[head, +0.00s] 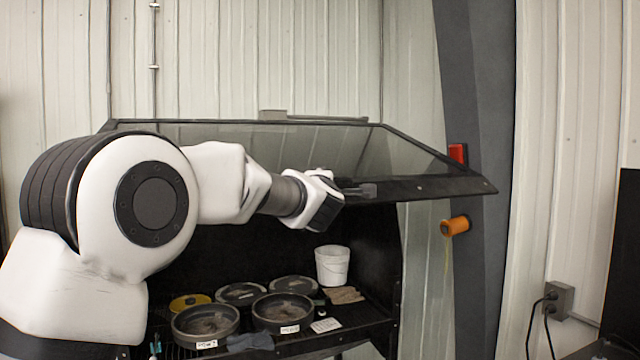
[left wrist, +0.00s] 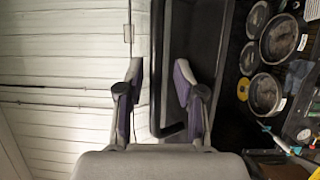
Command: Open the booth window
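The booth window (head: 300,140) is a clear pane in a dark frame at the top of the black booth. It stands tilted, with its front edge (head: 435,188) raised above the booth opening. My left gripper (head: 360,190) is at this front edge, near its middle. In the left wrist view the two fingers of my left gripper (left wrist: 160,82) are spread apart. The dark window frame (left wrist: 156,50) shows between them; I cannot tell if either finger touches it. My right gripper is not in view.
Below the window, the booth shelf holds several round pans (head: 205,325), a white bucket (head: 332,265) and a yellow lid (head: 190,302). A grey post (head: 480,270) with an orange device (head: 455,226) and a red box (head: 457,153) stands at the right.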

